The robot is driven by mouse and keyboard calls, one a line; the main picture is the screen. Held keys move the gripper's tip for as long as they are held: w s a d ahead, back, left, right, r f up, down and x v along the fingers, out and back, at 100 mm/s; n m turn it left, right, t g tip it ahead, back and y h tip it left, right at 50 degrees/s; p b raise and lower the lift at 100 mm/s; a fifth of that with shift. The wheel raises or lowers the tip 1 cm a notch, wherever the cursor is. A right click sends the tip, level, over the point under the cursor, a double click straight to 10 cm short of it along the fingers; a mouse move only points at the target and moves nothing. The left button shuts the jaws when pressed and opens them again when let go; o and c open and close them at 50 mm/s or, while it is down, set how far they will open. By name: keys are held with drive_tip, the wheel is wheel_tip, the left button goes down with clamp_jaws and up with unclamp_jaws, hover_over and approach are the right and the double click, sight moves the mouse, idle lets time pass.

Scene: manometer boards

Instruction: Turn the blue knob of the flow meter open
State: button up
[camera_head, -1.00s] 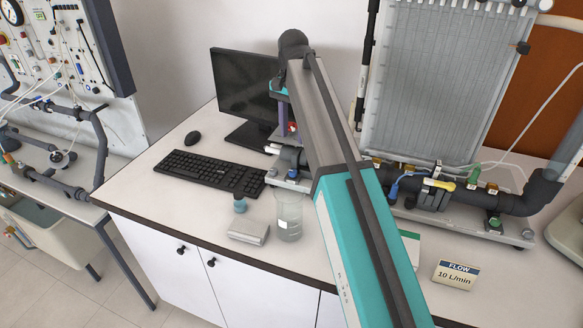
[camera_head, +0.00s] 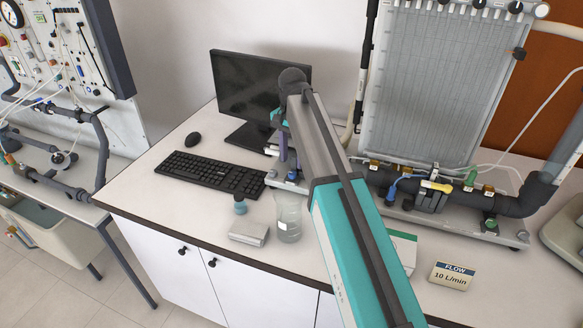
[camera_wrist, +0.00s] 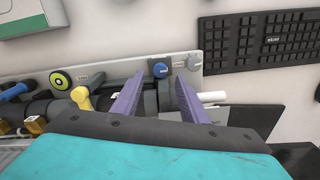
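In the head view my gripper (camera_head: 284,155) is over the left end of the pipework (camera_head: 408,186), largely behind my arm.
A yellow lever (camera_wrist: 80,97) and a yellow-green knob (camera_wrist: 60,80) sit left of the fingers. A keyboard (camera_head: 212,172), beaker (camera_head: 288,217), grey block (camera_head: 249,233) and monitor (camera_head: 258,85) stand nearby. A flow sign reading 10 L/min (camera_head: 454,275) stands at the front right.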

sight(292, 173)
drive_tip(key=shift+f+p, duration=0.65)
drive_tip(key=shift+f, duration=2.05)
clamp_jaws()
drive_tip(key=shift+n, duration=2.8)
drive_tip(key=shift+w+r, duration=0.1)
